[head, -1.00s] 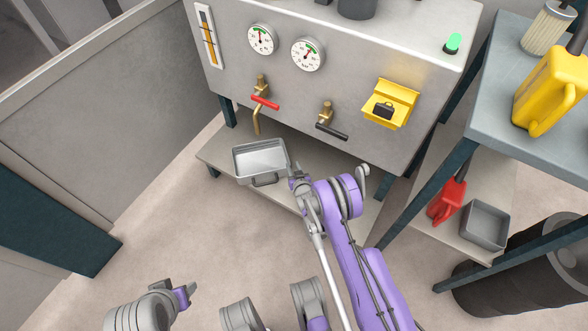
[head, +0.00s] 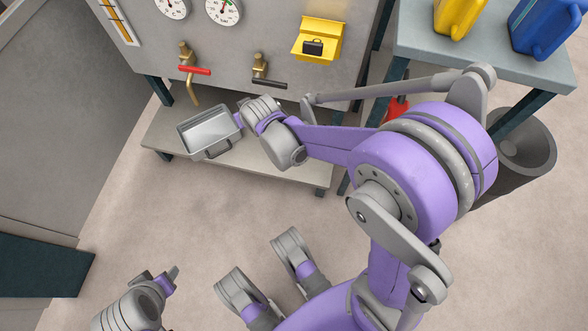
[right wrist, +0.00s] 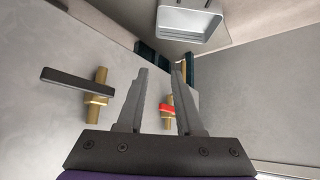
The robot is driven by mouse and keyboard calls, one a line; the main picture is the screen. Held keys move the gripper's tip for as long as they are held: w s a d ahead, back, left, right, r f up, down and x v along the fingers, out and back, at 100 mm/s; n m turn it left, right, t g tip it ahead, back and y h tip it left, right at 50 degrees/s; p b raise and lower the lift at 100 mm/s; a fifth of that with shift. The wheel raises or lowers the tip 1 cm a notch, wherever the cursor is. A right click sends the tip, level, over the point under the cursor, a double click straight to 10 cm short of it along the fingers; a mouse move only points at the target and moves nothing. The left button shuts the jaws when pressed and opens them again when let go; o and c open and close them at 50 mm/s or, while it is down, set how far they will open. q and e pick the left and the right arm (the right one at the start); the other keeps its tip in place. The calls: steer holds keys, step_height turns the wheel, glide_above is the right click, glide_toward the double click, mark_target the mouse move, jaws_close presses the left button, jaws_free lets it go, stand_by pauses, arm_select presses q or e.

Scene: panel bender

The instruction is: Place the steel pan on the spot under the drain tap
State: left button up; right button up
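The steel pan (head: 209,132), a shallow rectangular tray with a front handle, sits on the low shelf (head: 262,166) beneath the machine. The drain tap (head: 192,85), brass with a red lever, has its spout end just above the pan's back rim in the head view. The pan also shows at the top of the right wrist view (right wrist: 188,24). My right gripper (right wrist: 162,75) is open and empty, its fingers apart; in the head view it is by the pan's right end, mostly hidden by its wrist. My left gripper (head: 163,275) is low at left, away from the pan; its opening is unclear.
A second tap (head: 262,72) with a black lever is right of the red one. A yellow holder (head: 316,40) is on the machine front. A side table (head: 480,62) holds yellow and blue jugs, with a dark bin (head: 520,155) below. The floor in front is clear.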

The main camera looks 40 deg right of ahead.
steer(key=s+a+r+g, duration=0.1)
steer(key=s+g, duration=0.1)
steer(key=s, duration=1.1)
steer(key=s+a+r+n+g, duration=0.1)
steer(key=s+r+g, duration=0.1)
steer(key=s, duration=1.2)
steer(key=shift+a+y, duration=0.3)
steer(key=shift+y, duration=0.1)
steer(key=shift+o, duration=0.2)
steer(key=shift+w+r, duration=0.1)
